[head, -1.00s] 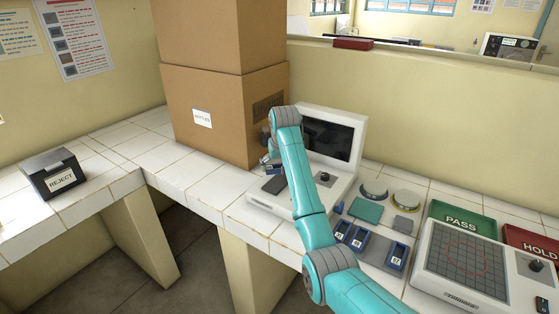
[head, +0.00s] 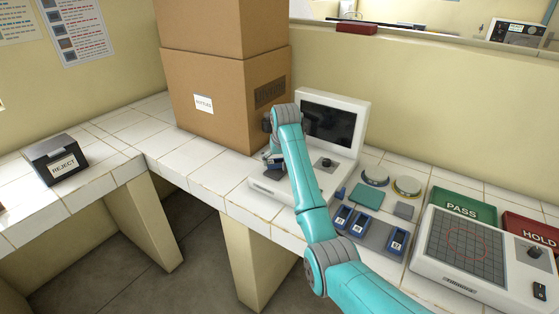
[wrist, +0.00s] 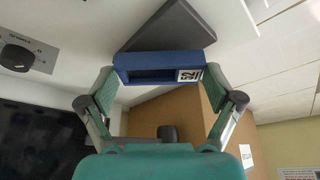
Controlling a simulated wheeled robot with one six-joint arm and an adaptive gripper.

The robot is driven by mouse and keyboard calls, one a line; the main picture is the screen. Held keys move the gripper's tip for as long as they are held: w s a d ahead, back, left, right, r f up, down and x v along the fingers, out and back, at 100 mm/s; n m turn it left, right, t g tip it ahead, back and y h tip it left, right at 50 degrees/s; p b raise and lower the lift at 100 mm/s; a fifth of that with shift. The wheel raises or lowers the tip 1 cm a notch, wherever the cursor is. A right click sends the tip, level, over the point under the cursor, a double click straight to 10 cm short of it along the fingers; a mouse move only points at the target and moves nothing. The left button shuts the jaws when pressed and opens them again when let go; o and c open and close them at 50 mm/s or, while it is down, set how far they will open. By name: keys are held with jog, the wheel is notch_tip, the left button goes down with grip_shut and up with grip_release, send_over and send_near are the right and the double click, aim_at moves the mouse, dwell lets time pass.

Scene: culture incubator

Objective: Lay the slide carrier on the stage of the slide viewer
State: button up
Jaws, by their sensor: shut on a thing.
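The slide viewer (head: 340,122) is white with a dark screen and stands against the cardboard boxes. Its stage (wrist: 170,26) is a dark grey plate in the wrist view. My gripper (wrist: 158,80) is shut on the blue slide carrier (wrist: 150,60), which has a white numbered label at one end. In the wrist view the carrier overlaps the edge of the stage; I cannot tell whether it touches it. In the head view my gripper (head: 272,160) is low over the viewer's left part, and my arm hides part of the viewer.
Stacked cardboard boxes (head: 215,100) stand close at the left of the gripper. A grey rack (head: 374,236) with several blue carriers lies to the right, near a green PASS tray (head: 462,207), a red HOLD tray (head: 530,233) and a gridded device (head: 465,250). A REJECT box (head: 60,160) is far left.

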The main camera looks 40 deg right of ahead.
jog(key=shift+f, duration=0.5)
jog(key=o, duration=0.9)
jog(key=v, duration=1.2)
jog(key=shift+a, duration=0.15)
